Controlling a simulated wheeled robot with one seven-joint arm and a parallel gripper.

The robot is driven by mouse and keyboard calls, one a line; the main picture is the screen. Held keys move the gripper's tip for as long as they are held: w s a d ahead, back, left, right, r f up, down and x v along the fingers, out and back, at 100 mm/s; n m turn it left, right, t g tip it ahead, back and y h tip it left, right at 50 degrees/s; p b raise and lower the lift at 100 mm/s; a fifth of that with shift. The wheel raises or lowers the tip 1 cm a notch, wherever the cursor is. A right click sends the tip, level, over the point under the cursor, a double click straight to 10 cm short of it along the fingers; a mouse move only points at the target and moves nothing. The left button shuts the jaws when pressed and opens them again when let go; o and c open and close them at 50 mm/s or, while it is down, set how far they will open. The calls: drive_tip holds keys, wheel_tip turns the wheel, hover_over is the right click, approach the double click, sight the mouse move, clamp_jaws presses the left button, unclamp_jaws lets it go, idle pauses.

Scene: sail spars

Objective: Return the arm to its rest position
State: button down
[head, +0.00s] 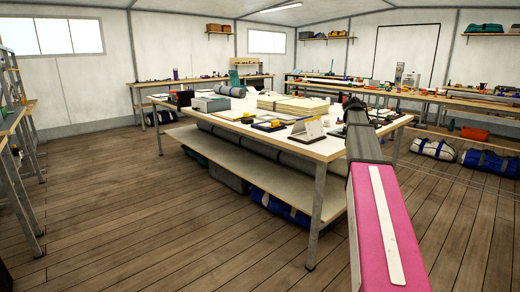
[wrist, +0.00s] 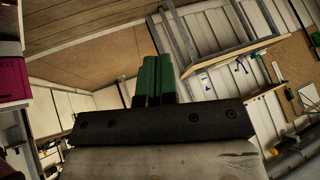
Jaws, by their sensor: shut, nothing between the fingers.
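My gripper (wrist: 153,79) shows in the wrist view, with its two green fingers side by side and shut, nothing between them. The wrist view is tilted, and the fingers point toward the wall and ceiling area, clear of any surface. In the head view my arm reaches forward from the lower right, a pink link with a pale strip and then a dark grey link. Its far end is over the right part of the large work table (head: 318,149). The fingers cannot be made out in the head view.
The table holds a blue-grey roll (head: 230,91), a stack of pale sheets (head: 292,104) and a white folded card (head: 308,131). Duffel bags (head: 487,162) lie on the floor at right. Shelving (head: 14,120) stands at left. The wooden floor (head: 130,220) in front is clear.

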drive_tip(key=s+a+f+n+y, duration=0.1)
drive_tip(key=s+a+f+n, duration=0.2)
drive_tip(key=a+f+n, duration=0.4)
drive_tip(key=s+a+f+n+t+y, duration=0.15)
drive_tip(key=s+a+f, duration=0.25)
drive_tip(key=f, duration=0.6)
drive_tip(key=s+a+f+n+y, duration=0.1)
drive_tip(key=s+a+f+n, duration=0.2)
drive_tip(key=a+f+n, duration=0.4)
drive_tip(key=s+a+f+n+y, duration=0.3)
drive_tip(key=s+a+f+n, duration=0.7)
drive_tip(key=s+f, duration=0.5)
drive_tip(key=shift+s+a+f+y, duration=0.25)
drive_tip(key=shift+a+f+y, duration=0.1)
drive_tip(key=shift+a, duration=0.9)
